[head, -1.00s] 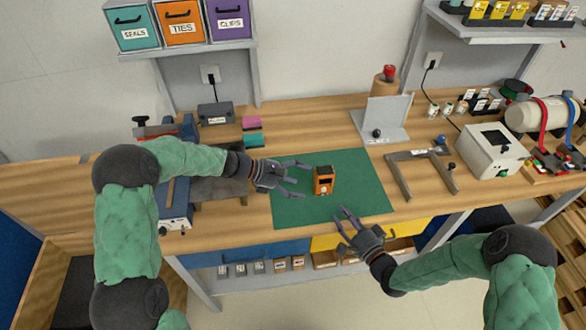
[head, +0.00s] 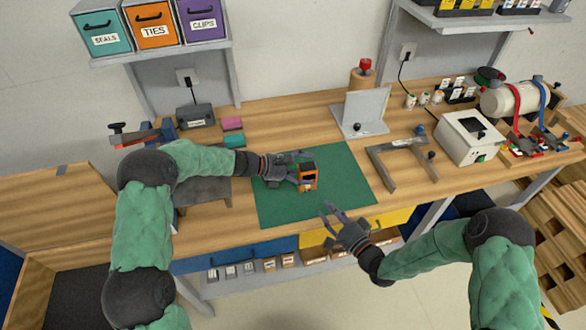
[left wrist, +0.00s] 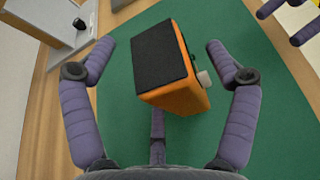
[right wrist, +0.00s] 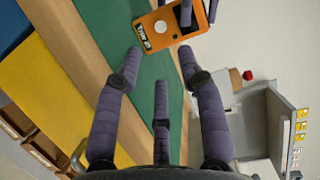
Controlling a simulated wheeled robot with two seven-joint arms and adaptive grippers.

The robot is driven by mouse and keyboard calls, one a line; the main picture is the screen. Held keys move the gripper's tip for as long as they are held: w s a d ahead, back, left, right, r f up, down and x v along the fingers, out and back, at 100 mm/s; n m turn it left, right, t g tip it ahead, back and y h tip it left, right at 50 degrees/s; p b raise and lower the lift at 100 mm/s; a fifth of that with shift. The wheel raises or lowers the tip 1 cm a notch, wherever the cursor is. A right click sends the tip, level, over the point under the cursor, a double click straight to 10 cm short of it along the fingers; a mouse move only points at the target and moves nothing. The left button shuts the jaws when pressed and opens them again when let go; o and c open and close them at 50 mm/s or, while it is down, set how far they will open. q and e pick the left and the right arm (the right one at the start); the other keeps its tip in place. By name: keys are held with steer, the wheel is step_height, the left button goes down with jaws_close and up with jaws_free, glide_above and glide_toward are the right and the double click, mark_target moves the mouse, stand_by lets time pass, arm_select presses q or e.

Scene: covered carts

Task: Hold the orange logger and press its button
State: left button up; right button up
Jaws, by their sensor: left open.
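The orange logger (head: 308,178) stands on the green mat (head: 340,185). In the left wrist view the logger (left wrist: 172,75) has a dark panel and a pale round knob on its right side. My left gripper (head: 298,170) is open with its fingers on either side of the logger. In the left wrist view I cannot see the fingers (left wrist: 160,60) pressing on it. In the right wrist view the logger (right wrist: 160,28) shows a white round button and a small label. My right gripper (head: 332,215) is open and empty, at the mat's front edge, apart from the logger.
A grey bracket stand (head: 362,112) and a grey U-shaped frame (head: 385,172) stand right of the mat. A white box (head: 468,140) is farther right. Pink and green blocks (head: 233,132) lie behind the mat. The mat's right part is clear.

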arm_select(q)
steer(key=shift+w+d+f, duration=0.15)
steer(key=shift+d+f, duration=0.05)
steer(key=shift+d, duration=0.2)
steer(key=c, duration=1.4)
arm_select(e)
jaws_close()
steer(key=shift+w, duration=0.1)
